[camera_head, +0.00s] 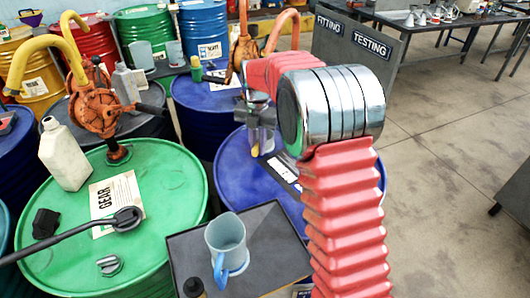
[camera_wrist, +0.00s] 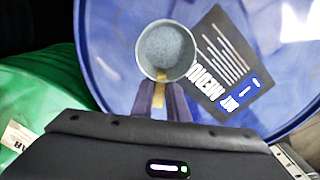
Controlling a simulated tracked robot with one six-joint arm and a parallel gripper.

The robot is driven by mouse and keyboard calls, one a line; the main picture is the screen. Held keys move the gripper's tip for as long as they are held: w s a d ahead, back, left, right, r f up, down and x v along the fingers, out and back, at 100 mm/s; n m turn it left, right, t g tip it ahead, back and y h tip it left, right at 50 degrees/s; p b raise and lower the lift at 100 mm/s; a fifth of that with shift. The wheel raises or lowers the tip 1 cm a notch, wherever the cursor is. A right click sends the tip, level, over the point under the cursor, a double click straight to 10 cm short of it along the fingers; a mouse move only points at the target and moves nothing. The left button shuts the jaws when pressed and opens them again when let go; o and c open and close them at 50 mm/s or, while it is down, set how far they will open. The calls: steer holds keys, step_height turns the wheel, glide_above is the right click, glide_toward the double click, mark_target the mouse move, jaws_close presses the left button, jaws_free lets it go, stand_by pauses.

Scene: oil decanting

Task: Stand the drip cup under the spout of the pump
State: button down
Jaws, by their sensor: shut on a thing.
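My gripper (camera_wrist: 160,90) is shut on the yellow handle of a grey-blue cup (camera_wrist: 151,66). In the wrist view the cup shows from above, its round mouth open, over a blue drum lid. In the head view the cup (camera_head: 267,141) is small and partly hidden by my arm. A second orange pump (camera_head: 243,50) stands further back on a blue drum. My gripper is right of the first pump and in front of the second.
A light-blue cup (camera_head: 226,236) with a blue handle stands on a dark stand (camera_head: 270,245) in front.

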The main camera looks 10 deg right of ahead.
mark_target(262, 161)
steer(key=shift+d, duration=0.15)
steer(key=shift+w+d+f, duration=0.1)
steer(key=shift+d+f, duration=0.15)
steer(key=shift+f, duration=0.6)
steer(key=shift+d+f, duration=0.2)
steer(key=shift+f, duration=0.65)
steer(key=shift+f, duration=0.1)
steer(key=c, duration=1.7)
jaws_free()
steer(key=shift+c, duration=0.2)
step_height(262, 161, up, 12)
